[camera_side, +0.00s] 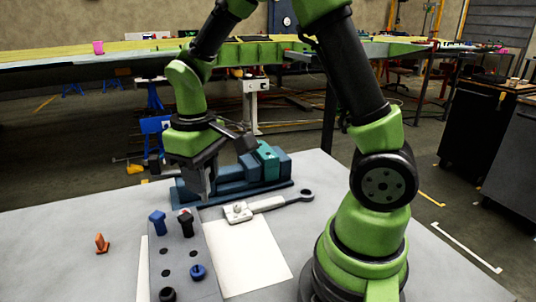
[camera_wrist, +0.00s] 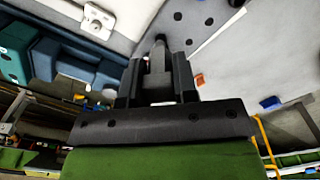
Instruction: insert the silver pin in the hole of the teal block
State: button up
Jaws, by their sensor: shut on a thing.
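The teal block (camera_side: 267,160) sits in the dark blue vise (camera_side: 230,172) behind my gripper's right side in the side view. In the wrist view the teal block (camera_wrist: 14,48) is at the left edge with dark holes in its face. My gripper (camera_side: 206,192) points down at the vise's left end, apart from the block. In the wrist view my gripper (camera_wrist: 158,75) is shut on a grey piece (camera_wrist: 159,62) between its fingers, which looks like the silver pin. The pin is hard to make out in the side view.
A grey plate (camera_side: 178,245) with holes and blue and black pegs lies in front of my gripper. A wrench (camera_side: 270,204) and white sheet (camera_side: 246,262) lie to its right. An orange piece (camera_side: 102,243) stands at the left. The table's left front is mostly clear.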

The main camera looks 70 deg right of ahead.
jog(key=w+d+r+m, duration=0.1)
jog(key=w+d+m, duration=0.1)
jog(key=d, duration=0.6)
jog(key=w+d+r+m, duration=0.1)
jog(key=w+d, duration=0.1)
jog(key=d, duration=0.5)
jog(key=s+d+r+m, duration=0.1)
jog(key=s+d+m, duration=0.3)
jog(key=d, duration=1)
jog(key=shift+n, duration=0.5)
jog(key=shift+s+a+f, duration=0.1)
jog(key=shift+s+f, duration=0.05)
jog(key=shift+f, duration=0.85)
jog(key=shift+s+a+f, duration=0.1)
jog(key=shift+f, duration=0.95)
jog(key=shift+s+a+f, duration=0.1)
jog(key=shift+s+f, duration=0.05)
jog(key=shift+f, duration=0.85)
jog(key=shift+f, duration=0.1)
jog(key=shift+f, duration=1.35)
